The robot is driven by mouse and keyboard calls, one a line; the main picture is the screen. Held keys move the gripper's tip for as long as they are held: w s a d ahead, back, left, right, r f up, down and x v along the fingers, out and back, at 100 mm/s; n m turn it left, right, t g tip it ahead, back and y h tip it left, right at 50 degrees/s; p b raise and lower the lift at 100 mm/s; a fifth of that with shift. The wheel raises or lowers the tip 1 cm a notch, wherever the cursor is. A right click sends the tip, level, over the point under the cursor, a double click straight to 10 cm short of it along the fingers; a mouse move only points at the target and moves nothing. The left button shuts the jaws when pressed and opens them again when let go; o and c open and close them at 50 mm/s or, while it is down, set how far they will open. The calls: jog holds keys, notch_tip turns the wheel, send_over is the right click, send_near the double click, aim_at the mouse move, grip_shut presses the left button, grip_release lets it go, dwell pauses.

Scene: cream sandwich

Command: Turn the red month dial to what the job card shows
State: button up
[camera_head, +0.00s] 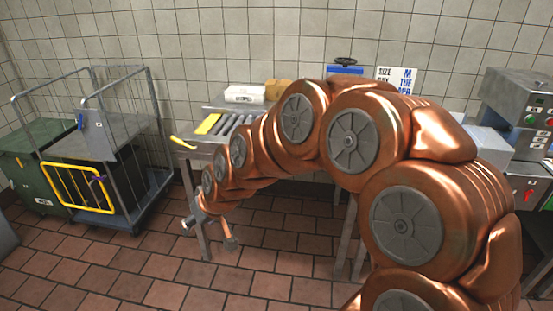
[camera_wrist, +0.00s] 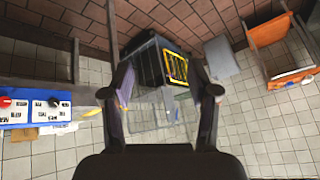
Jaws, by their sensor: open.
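A white job card (camera_head: 404,76) stands upright at the back of the worktable in the head view. It reads SIZE M and DAY TUE; a third line, partly hidden by my arm, seems to end in "PR". A blue device (camera_head: 345,69) with a dark handwheel is left of it, mostly behind my arm. In the wrist view, a blue panel (camera_wrist: 38,112) at the left edge carries a red dial (camera_wrist: 5,101) and black knobs; the dial's setting is too small to read.
A wire trolley (camera_head: 105,150) with a yellow grate and a green bin (camera_head: 35,165) stand at the left. The worktable (camera_head: 190,142) holds a roller track and a white box (camera_head: 244,94). A machine with buttons (camera_head: 520,110) is at the right. Tiled floor is clear.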

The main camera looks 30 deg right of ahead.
jog(key=w+d+f+m+t+h, duration=0.1)
jog(key=w+d+t, duration=0.1)
jog(key=w+d, duration=0.35)
jog(key=w+d+f+m+t+h+b, duration=0.1)
jog(key=w+d+f+t, duration=0.15)
jog(key=w, duration=0.65)
jog(key=w+d+m+t+h, duration=0.1)
jog(key=w+d+t, duration=0.2)
jog(key=w, duration=0.5)
jog(key=d+f+m+h, duration=0.25)
jog(key=d+h, duration=0.35)
jog(key=d, duration=0.6)
jog(key=d+f+m+h, duration=0.2)
jog(key=d+f+h, duration=0.3)
jog(key=d, duration=0.6)
jog(key=x, duration=0.7)
jog(key=shift+w+d+r+h+p, duration=0.25)
jog(key=shift+d+r+h+p, duration=0.05)
jog(key=shift+r, duration=0.15)
grip_shut()
